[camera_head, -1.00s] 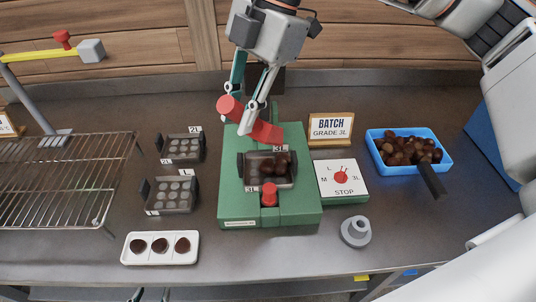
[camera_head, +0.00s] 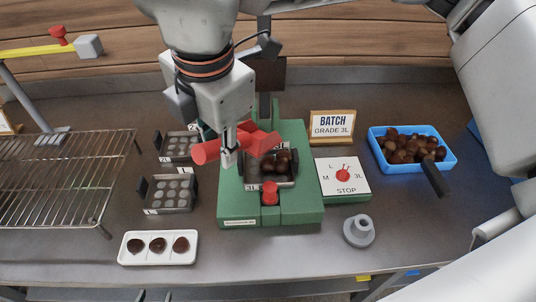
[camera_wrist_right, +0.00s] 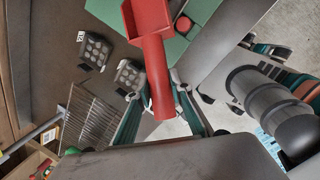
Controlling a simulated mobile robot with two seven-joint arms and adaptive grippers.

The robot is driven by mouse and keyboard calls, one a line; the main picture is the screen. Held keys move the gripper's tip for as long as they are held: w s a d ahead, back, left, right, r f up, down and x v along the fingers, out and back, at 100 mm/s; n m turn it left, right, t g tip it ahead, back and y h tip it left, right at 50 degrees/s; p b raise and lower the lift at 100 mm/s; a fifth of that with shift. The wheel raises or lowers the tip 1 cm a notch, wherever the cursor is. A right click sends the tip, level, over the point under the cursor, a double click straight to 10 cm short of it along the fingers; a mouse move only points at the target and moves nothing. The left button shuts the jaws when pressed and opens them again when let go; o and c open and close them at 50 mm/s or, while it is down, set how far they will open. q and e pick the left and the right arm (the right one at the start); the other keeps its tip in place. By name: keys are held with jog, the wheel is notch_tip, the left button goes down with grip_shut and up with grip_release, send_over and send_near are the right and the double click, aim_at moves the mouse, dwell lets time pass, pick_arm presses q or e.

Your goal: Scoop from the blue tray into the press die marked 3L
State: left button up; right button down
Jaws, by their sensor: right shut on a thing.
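The blue tray (camera_head: 449,163) at the right holds a heap of chestnuts (camera_head: 410,147). The press die marked 3L (camera_head: 294,177) sits on the green press (camera_head: 230,200) in the middle, with several chestnuts (camera_head: 277,162) in it. My right gripper (camera_head: 229,152) is shut on the handle of a red scoop (camera_head: 207,152). The scoop's bowl is above the back of the die, partly hidden by the gripper. In the right wrist view the scoop (camera_wrist_right: 160,75) lies between the fingers, and its bowl looks empty.
A dial box (camera_head: 344,188) and BATCH GRADE 3L sign (camera_head: 332,127) stand right of the press. A grey funnel-shaped part (camera_head: 359,232) is in front. Dies 2L (camera_head: 176,158) and L (camera_head: 171,204), a white tray (camera_head: 136,259) and wire rack (camera_head: 60,190) are left.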

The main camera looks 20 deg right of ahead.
pick_arm(q)
jog(key=f, duration=0.1)
jog(key=s+f+b, duration=0.1)
jog(key=f, duration=0.1)
jog(key=f+b, duration=0.1)
jog(key=shift+s+a+f, duration=0.1)
jog(key=shift+s+f, duration=0.1)
jog(key=shift+s, duration=0.15)
pick_arm(e)
jog(key=f+h, duration=0.1)
jog(key=a+f+t+h, duration=0.1)
jog(key=f, duration=0.1)
jog(key=s+a+f+t+h, duration=0.1)
jog(key=f, duration=0.1)
jog(key=shift+s, duration=0.1)
pick_arm(q)
jog(key=shift+r, duration=0.1)
pick_arm(e)
jog(key=shift+d+r, duration=0.1)
jog(key=shift+r+p, duration=0.9)
jog(key=shift+r, duration=2.05)
pick_arm(q)
jog(key=r, duration=0.1)
jog(key=w+r, duration=0.1)
jog(key=r, duration=0.1)
jog(key=shift+w+r, duration=0.15)
jog(key=shift+w, duration=0.05)
